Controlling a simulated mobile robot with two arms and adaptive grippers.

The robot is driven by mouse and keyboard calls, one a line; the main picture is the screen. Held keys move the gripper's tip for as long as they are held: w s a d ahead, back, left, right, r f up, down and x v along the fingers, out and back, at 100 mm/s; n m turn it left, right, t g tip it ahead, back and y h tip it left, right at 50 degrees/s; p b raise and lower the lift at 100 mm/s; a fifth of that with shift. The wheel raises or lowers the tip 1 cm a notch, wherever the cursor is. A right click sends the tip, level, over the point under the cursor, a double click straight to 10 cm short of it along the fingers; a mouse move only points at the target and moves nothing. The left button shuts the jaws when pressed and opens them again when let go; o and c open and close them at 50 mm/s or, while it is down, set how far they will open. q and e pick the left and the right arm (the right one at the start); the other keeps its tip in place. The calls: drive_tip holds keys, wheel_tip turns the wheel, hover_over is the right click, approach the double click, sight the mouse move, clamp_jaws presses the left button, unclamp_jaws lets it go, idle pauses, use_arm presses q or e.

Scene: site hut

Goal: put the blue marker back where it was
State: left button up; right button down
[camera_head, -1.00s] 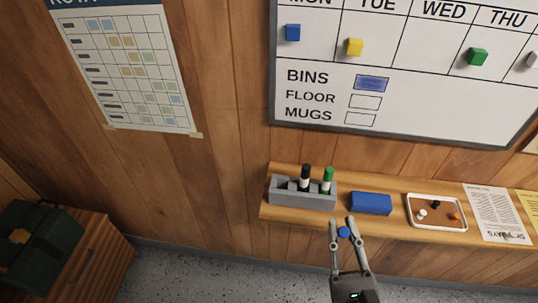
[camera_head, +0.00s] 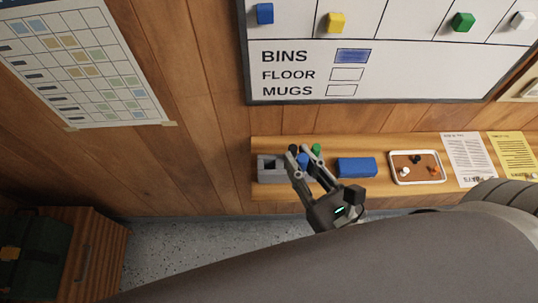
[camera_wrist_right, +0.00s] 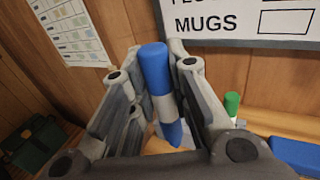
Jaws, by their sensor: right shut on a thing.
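My right gripper (camera_head: 311,160) is shut on the blue marker (camera_head: 303,160). In the right wrist view the marker (camera_wrist_right: 157,75) stands nearly upright between the fingers, with a pale band below its blue upper part. The gripper is over the grey marker holder (camera_head: 268,177) on the shelf and hides its right part. A black marker (camera_head: 293,149) and a green marker (camera_head: 316,149) stand there; the green one (camera_wrist_right: 232,104) also shows in the right wrist view. I cannot tell whether the blue marker's lower end is inside the holder. My left gripper is not in view.
On the shelf (camera_head: 380,143), right of the holder, are a blue block (camera_head: 356,168), a tray (camera_head: 416,181) with small pins and paper sheets (camera_head: 470,158). A whiteboard (camera_head: 300,92) hangs above. A wooden cabinet (camera_head: 96,250) with a dark green bag (camera_head: 35,255) stands lower left.

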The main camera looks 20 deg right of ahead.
drive_tip(key=w+a+f+b, duration=0.1)
drive_tip(key=w+f, duration=0.2)
drive_tip(key=w+a+f+b, duration=0.1)
drive_tip(key=w+f+b, duration=0.1)
drive_tip(key=w+f, duration=0.1)
drive_tip(key=w+a+f+b, duration=0.1)
drive_tip(key=w+f, duration=0.3)
drive_tip(key=f, duration=0.1)
drive_tip(key=shift+w+f, duration=0.1)
drive_tip(key=shift+f, duration=0.15)
idle(0.3)
drive_tip(key=shift+d+r, duration=0.1)
